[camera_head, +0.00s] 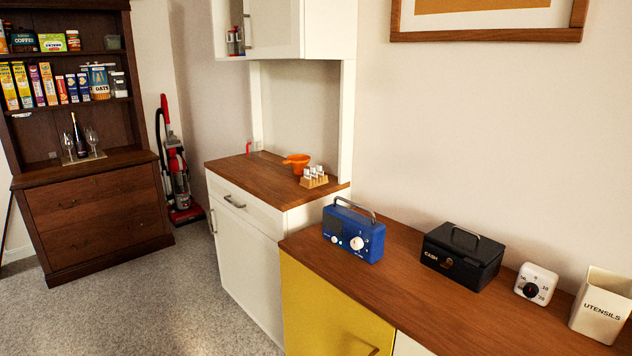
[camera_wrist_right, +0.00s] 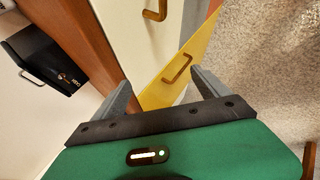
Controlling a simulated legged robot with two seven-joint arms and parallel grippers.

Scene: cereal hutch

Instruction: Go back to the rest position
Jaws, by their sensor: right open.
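My right gripper (camera_wrist_right: 160,79) shows in the right wrist view, with its two grey fingers spread apart. It is open and nothing is between the fingers. Beyond the fingers are the yellow cabinet door (camera_wrist_right: 182,72) with its handle and the edge of the wooden counter (camera_wrist_right: 100,55). Neither gripper shows in the head view. My left gripper is out of sight.
The wooden counter (camera_head: 400,275) holds a blue radio (camera_head: 354,233), a black cash box (camera_head: 461,257), a white timer (camera_head: 536,284) and a utensils holder (camera_head: 600,306). A dark hutch (camera_head: 95,210) with cereal boxes stands left. Grey carpet (camera_head: 160,290) is clear between.

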